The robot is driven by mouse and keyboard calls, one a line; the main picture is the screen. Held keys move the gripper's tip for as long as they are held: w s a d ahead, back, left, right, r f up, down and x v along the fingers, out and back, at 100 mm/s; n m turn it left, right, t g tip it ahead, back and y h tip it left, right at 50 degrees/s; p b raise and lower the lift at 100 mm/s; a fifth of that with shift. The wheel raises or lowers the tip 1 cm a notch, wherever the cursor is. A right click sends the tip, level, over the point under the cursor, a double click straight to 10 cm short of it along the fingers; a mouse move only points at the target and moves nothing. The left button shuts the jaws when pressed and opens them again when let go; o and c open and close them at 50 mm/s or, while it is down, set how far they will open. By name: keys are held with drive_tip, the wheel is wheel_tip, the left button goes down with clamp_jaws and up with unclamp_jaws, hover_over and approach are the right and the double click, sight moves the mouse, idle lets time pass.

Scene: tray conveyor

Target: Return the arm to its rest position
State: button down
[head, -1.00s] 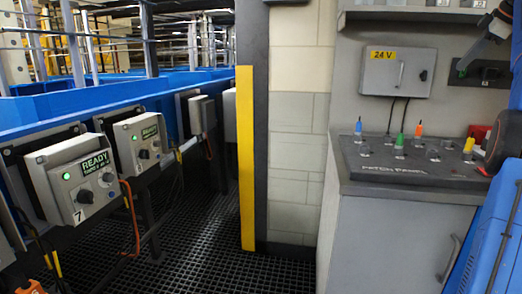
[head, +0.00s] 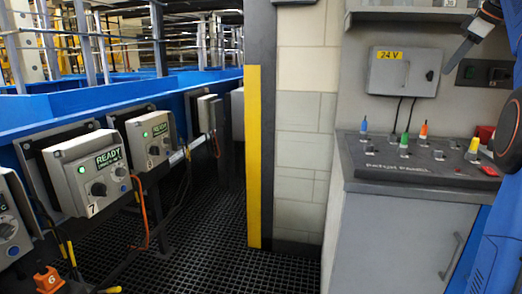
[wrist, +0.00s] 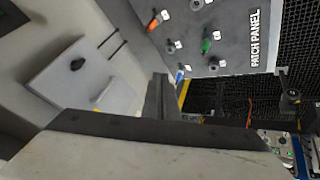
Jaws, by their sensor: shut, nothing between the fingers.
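My gripper (head: 456,58) shows at the upper right of the head view, a dark slim shape in front of the wall, above the patch panel. In the wrist view its dark fingers (wrist: 160,97) are together with nothing between them. My blue arm runs down the right edge of the head view. The gripper is apart from the panel and its plugs.
The grey patch panel (head: 385,178) holds a blue (head: 364,125), a green (head: 404,140), an orange (head: 423,131) and a yellow plug (head: 473,147). A 24 V box (head: 403,72) hangs behind. Control boxes (head: 90,170) line the blue conveyor (head: 100,100). The grating floor between is open.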

drive_tip(key=s+a+f+m, duration=0.2)
drive_tip(key=s+a+f, duration=0.35)
drive_tip(key=a, duration=0.25)
drive_tip(key=s+a+f+m+g, duration=0.1)
drive_tip(key=s+a+f+m, duration=0.1)
drive_tip(key=s+a+f, duration=0.5)
drive_tip(key=s+a+f+m, duration=0.1)
drive_tip(key=s+a+f, duration=0.2)
drive_tip(key=a+f, duration=0.35)
drive_tip(key=s+a+f+m, duration=0.1)
drive_tip(key=s+a+f, duration=0.2)
drive_tip(key=s+f, duration=0.4)
drive_tip(key=s+a+f+m, duration=0.1)
drive_tip(key=s+a+f, duration=0.3)
drive_tip(key=s+f, duration=0.3)
drive_tip(key=s+a+f+m+h, duration=0.1)
drive_tip(key=s+a+f, duration=0.2)
drive_tip(key=s+f, duration=0.5)
wheel_tip(320, 180, down, 6)
drive_tip(key=shift+a+r+g, duration=0.1)
drive_tip(key=shift+a+g, duration=0.1)
drive_tip(key=shift+g, duration=0.2)
